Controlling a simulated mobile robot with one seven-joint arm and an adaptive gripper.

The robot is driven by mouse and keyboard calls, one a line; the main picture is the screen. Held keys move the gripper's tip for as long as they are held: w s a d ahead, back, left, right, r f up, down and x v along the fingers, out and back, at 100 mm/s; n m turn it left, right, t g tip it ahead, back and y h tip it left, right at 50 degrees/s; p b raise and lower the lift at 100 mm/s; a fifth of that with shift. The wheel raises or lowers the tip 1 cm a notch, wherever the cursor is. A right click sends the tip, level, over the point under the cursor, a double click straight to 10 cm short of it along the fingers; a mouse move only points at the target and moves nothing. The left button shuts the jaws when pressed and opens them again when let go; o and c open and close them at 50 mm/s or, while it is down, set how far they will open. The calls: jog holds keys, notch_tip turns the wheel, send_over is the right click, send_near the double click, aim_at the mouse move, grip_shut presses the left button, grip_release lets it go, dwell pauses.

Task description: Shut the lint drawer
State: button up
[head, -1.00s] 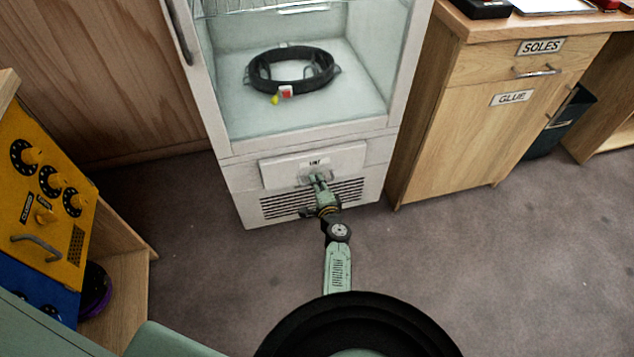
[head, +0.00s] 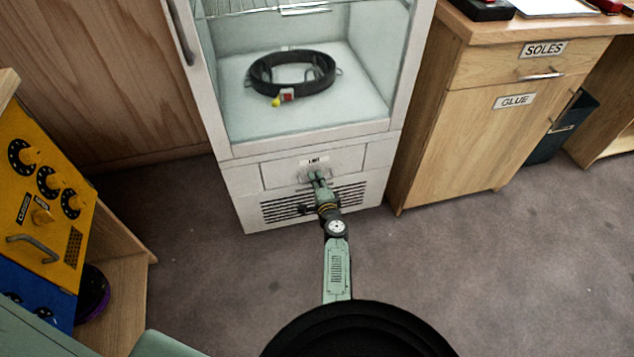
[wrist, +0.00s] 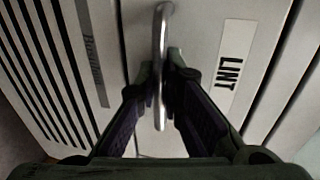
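The lint drawer (head: 275,175) is the white panel low on the front of the white glass-fronted cabinet, and it looks flush with the front around it. Its LINT label (wrist: 229,54) shows large in the wrist view. The drawer's metal bar handle (wrist: 161,30) runs between the two dark fingers of my gripper (wrist: 162,72). The fingers are close against both sides of the bar, so my gripper is shut on it. In the head view my gripper (head: 318,180) is at the drawer's middle, and my wrist partly hides the handle.
The cabinet's vent grille (head: 350,195) lies below the drawer. A black ring-shaped item (head: 330,75) sits inside the cabinet. A wooden cupboard (head: 455,150) with SOLES and GLUE labels stands at right, and a yellow panel (head: 50,200) at left. The carpet (head: 480,270) is clear.

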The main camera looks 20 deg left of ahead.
jog(key=o, duration=0.5)
jog(key=shift+w+a, duration=0.1)
jog(key=shift+w, duration=0.05)
jog(key=shift+r, duration=0.1)
jog(key=v, duration=0.7)
jog(key=shift+s, duration=0.25)
